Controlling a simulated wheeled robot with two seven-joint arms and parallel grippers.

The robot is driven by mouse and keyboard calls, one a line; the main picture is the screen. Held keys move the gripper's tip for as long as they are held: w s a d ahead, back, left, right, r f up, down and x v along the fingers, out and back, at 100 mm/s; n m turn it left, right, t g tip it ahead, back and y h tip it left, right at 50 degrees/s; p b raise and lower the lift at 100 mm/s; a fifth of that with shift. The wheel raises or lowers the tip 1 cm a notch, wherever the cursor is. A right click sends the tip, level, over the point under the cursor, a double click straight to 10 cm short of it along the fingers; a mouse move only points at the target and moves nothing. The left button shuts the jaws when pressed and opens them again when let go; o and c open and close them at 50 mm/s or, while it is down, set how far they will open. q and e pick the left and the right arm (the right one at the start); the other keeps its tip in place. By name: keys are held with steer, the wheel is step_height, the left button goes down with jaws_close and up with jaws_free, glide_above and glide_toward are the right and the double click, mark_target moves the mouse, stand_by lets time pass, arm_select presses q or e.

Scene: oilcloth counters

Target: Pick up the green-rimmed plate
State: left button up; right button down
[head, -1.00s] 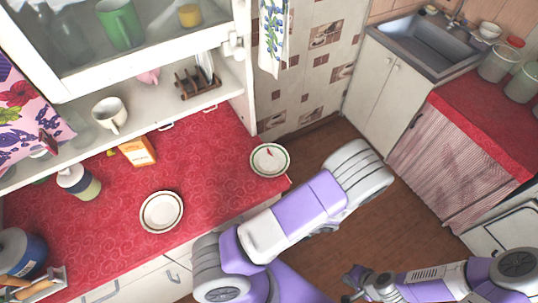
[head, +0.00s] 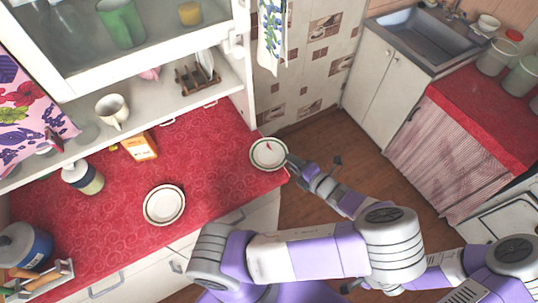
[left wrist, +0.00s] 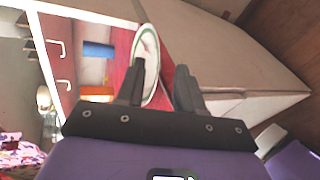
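The green-rimmed plate (head: 268,153) lies at the right end of the red counter in the head view, close to its edge. A small red mark shows on its white middle. My left gripper (head: 291,164) is at the plate's right rim. In the left wrist view the plate (left wrist: 148,58) is seen nearly edge-on, reaching between the two dark fingers. The left finger overlaps its edge; the right finger stands apart from it, so the gripper is open. Contact cannot be told. My right gripper (head: 348,287) shows only slightly at the bottom, mostly behind my arm.
A second white plate (head: 164,205) with a dark rim lies left on the red counter (head: 215,160).

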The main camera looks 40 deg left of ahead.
arm_select(q)
steer(key=shift+x, duration=1)
steer(key=shift+c, duration=0.2)
jaws_close()
steer(key=shift+r, duration=0.1)
step_height(320, 180, up, 10)
steer(key=p, duration=0.2)
steer(key=c, duration=0.6)
jaws_free()
